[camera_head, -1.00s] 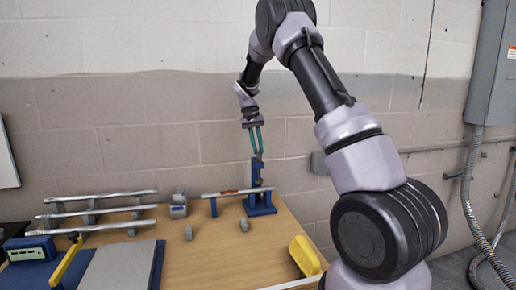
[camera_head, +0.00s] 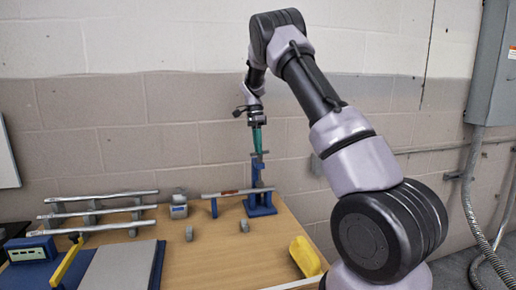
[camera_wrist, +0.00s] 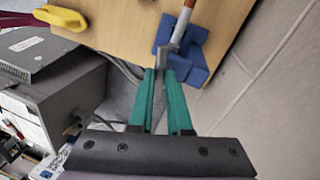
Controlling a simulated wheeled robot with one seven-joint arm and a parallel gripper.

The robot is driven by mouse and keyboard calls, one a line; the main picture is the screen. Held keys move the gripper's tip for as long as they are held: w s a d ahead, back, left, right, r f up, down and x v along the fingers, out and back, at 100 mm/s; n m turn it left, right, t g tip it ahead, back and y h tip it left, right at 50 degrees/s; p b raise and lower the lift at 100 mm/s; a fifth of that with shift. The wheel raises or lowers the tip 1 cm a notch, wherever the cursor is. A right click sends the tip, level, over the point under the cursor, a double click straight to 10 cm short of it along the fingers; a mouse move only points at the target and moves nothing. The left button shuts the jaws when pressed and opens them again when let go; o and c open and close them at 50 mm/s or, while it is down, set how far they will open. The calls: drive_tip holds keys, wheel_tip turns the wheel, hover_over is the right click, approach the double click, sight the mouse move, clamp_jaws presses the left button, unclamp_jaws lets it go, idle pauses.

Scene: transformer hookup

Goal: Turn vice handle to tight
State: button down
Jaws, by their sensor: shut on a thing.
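The blue vice (camera_head: 260,204) stands upright at the back right of the table, and it also shows in the wrist view (camera_wrist: 195,72). Its grey handle (camera_head: 266,152) is a short bar on top of the vice, seen about level in the head view. My gripper (camera_head: 257,152) points down over the vice, its green fingers shut on the handle. In the wrist view the fingertips (camera_wrist: 165,71) meet at the grey handle; they hide part of it. A grey pipe with a red-orange band (camera_head: 228,192) runs level into the vice.
A rack of several pipes (camera_head: 95,212) stands at the left, with a grey-blue box (camera_head: 179,207) beside it. Two small grey blocks stand mid-table. A yellow object (camera_head: 305,256) lies at the front right edge. The wall is close behind the vice.

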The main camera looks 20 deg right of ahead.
drive_tip(key=m, duration=0.3)
drive_tip(key=shift+w+d+m+y, duration=0.1)
drive_tip(key=shift+m+y, duration=0.2)
drive_tip(key=shift+d+r+m+y, duration=0.1)
drive_tip(key=shift+m+y, duration=0.2)
drive_tip(key=shift+m, duration=1.5)
drive_tip(key=c, duration=0.9)
unclamp_jaws()
drive_tip(key=shift+o, duration=0.2)
drive_tip(key=shift+w, duration=0.1)
drive_tip(key=v, duration=1)
drive_tip(key=shift+r, duration=0.35)
